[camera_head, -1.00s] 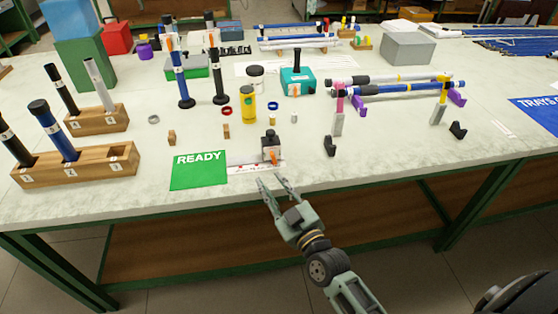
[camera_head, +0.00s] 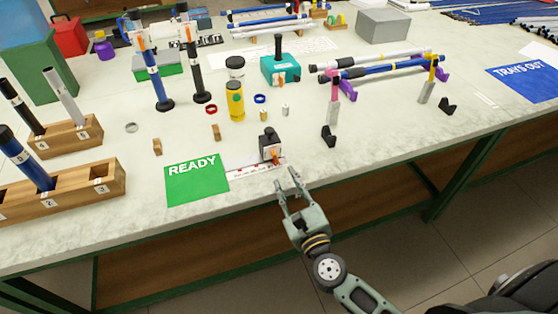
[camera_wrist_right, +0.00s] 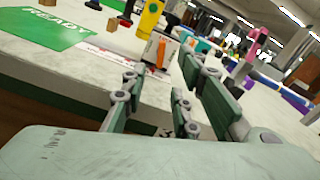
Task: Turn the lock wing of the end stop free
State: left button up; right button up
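The end stop is a small dark block (camera_head: 269,145) on a white ruled strip (camera_head: 258,168) near the table's front edge. Its orange lock wing (camera_head: 277,158) is on the front side. My left gripper is not in view.
A green READY mat (camera_head: 196,180) lies left of the strip. A wooden rack (camera_head: 70,190) with rods stands at left. A yellow bottle (camera_head: 235,102) and a teal device (camera_head: 280,68) stand behind. Rods rest on supports (camera_head: 333,112) at right. The front table strip is mostly clear.

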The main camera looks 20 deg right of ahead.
aim_at(276, 160)
jog(key=w+p, duration=0.1)
jog(key=w, duration=0.6)
jog(key=shift+w+a, duration=0.1)
jog(key=shift+w, duration=0.2)
jog(key=shift+c, duration=0.2)
grip_shut()
